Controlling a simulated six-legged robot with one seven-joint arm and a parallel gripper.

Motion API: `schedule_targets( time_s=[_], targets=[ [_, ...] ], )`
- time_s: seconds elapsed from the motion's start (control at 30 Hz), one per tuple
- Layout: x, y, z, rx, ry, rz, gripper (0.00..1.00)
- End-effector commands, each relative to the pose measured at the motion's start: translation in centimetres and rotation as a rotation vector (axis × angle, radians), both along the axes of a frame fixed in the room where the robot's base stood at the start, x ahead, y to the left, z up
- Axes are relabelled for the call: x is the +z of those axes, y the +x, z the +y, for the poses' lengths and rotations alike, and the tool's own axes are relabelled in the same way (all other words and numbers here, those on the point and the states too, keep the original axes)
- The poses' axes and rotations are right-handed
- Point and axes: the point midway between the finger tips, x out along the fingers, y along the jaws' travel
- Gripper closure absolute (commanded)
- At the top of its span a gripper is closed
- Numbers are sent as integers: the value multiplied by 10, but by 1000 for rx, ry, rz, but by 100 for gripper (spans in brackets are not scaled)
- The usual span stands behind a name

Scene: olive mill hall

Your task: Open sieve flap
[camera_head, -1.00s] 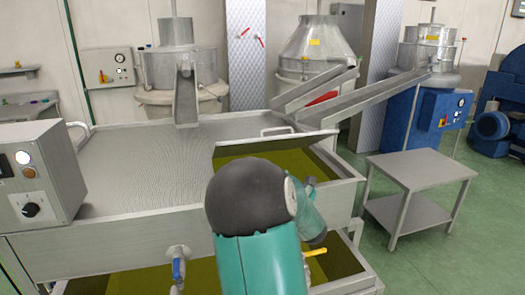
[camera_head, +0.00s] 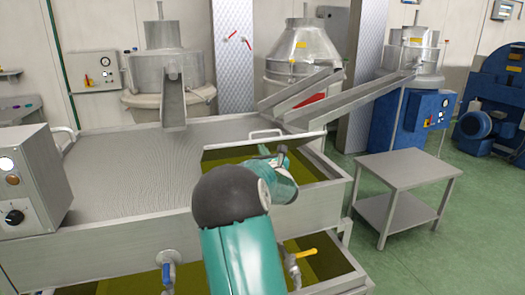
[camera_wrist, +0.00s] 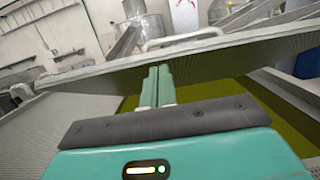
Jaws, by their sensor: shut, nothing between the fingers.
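The sieve flap (camera_wrist: 208,55) is a grey perforated panel with a bar handle (camera_wrist: 185,40). In the wrist view it spans the picture, tilted up, with its near edge raised over olive-green liquid (camera_wrist: 225,95). In the head view the flap's raised edge (camera_head: 225,149) and its handle (camera_head: 265,133) show behind my arm. My gripper (camera_wrist: 157,72) is shut and empty, its fingertips at or just under the flap's near edge; I cannot tell whether they touch.
The sieve tank's perforated top (camera_head: 130,165) lies left of the opening, with a control box (camera_head: 32,180) at its left end. Blue (camera_head: 168,277) and yellow (camera_head: 303,253) valves are on the front. A steel side table (camera_head: 405,172) stands right, with green floor around it.

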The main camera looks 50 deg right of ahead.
Motion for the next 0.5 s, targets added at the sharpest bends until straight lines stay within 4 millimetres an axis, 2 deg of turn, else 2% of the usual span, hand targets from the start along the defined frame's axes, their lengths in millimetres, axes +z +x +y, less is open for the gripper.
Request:
schedule_targets(
  time_s=[0.5],
  targets=[
    [6,3,-1,0,2,3,100]
  ],
)
